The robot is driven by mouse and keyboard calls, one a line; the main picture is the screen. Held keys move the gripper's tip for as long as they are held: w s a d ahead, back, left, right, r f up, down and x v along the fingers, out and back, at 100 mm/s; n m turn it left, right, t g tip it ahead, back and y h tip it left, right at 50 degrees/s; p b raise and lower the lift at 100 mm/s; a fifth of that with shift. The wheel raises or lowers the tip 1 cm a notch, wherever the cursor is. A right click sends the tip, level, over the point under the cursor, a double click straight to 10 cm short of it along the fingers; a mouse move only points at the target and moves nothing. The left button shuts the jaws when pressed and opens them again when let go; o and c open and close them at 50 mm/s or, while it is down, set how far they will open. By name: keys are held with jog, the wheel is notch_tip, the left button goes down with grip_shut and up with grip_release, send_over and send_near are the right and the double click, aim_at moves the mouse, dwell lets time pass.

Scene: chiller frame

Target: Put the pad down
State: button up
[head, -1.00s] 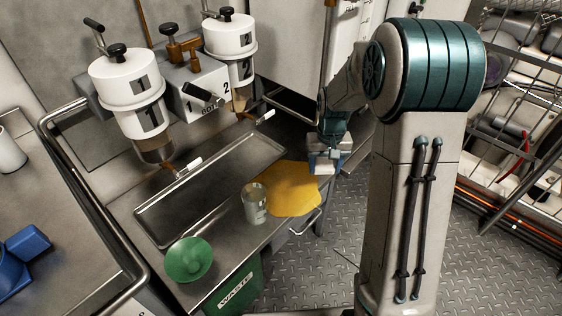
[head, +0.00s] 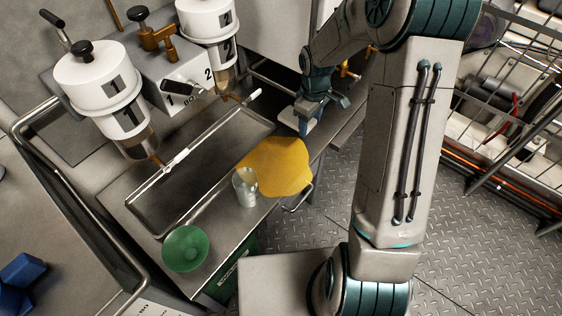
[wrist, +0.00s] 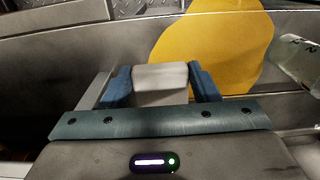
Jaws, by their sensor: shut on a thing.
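My gripper (head: 308,115) is at the back right end of the bench, beside the yellow patch. In the wrist view its two blue fingers (wrist: 162,88) are shut on a pale grey-white pad (wrist: 160,76). The pad also shows as a light block under the gripper in the head view (head: 293,117). From the head view I cannot tell whether the pad touches the bench. The flat yellow patch (head: 279,166) lies on the bench in front of the gripper, and it also shows beyond the pad in the wrist view (wrist: 212,50).
A clear cup (head: 245,187) stands at the patch's left edge. A shallow metal tray (head: 200,165) lies under two numbered white dispensers (head: 98,85). A wire rack (head: 520,95) stands at the right.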

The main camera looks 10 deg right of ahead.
jog(key=b, duration=0.3)
send_over(287, 172)
notch_tip(287, 172, down, 6)
jog(key=shift+w+f, duration=0.1)
jog(key=shift+f, duration=0.05)
jog(key=shift+f+b, duration=1.05)
jog(key=shift+f, duration=0.9)
jog(key=shift+f+b, duration=0.35)
jog(key=shift+f, duration=0.05)
jog(key=o, duration=1)
jog(key=shift+r, duration=0.1)
jog(key=shift+c, duration=0.2)
